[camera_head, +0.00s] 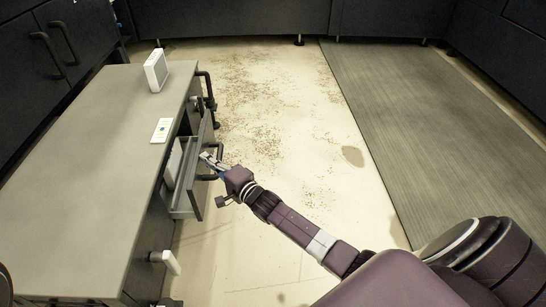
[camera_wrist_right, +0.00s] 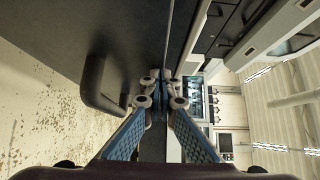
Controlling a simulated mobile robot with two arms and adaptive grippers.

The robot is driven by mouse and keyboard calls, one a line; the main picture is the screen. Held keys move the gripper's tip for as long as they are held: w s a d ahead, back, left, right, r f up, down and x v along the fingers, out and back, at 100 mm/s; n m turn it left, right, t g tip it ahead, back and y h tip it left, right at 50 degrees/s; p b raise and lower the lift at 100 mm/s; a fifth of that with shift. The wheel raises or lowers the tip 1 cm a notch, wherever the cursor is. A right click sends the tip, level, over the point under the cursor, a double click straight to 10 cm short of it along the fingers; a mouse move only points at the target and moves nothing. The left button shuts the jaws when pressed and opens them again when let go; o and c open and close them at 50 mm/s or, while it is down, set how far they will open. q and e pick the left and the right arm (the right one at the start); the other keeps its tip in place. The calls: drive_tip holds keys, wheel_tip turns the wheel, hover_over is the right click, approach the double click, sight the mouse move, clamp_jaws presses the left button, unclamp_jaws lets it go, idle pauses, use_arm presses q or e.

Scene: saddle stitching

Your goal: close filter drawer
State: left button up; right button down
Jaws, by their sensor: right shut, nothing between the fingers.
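The filter drawer (camera_head: 184,205) is pulled open from the right side of the grey workbench in the head view. A pale box-like item (camera_head: 173,163) shows inside it. My right gripper (camera_head: 207,159) is shut and empty at the upper edge of the drawer front. In the right wrist view its blue-padded fingers (camera_wrist_right: 160,90) meet close to the dark drawer front (camera_wrist_right: 135,35), beside the black bar handle (camera_wrist_right: 97,85). I cannot tell whether the fingertips touch the drawer. My left gripper is not in view.
The workbench top (camera_head: 90,190) carries a white upright box (camera_head: 156,70) and a flat white card (camera_head: 161,130). Black handles (camera_head: 206,88) stick out farther along its side. Dark cabinets (camera_head: 65,45) line the back left. The floor (camera_head: 280,130) right of the bench is clear, with a grey mat (camera_head: 420,130).

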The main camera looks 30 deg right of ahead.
sight(198, 165)
drive_tip(key=w+a, duration=0.1)
drive_tip(key=a, duration=0.2)
drive_tip(key=shift+w, duration=0.4)
drive_tip(key=shift+w+a, duration=0.35)
drive_tip(key=shift+a, duration=0.2)
drive_tip(key=shift+s, duration=0.1)
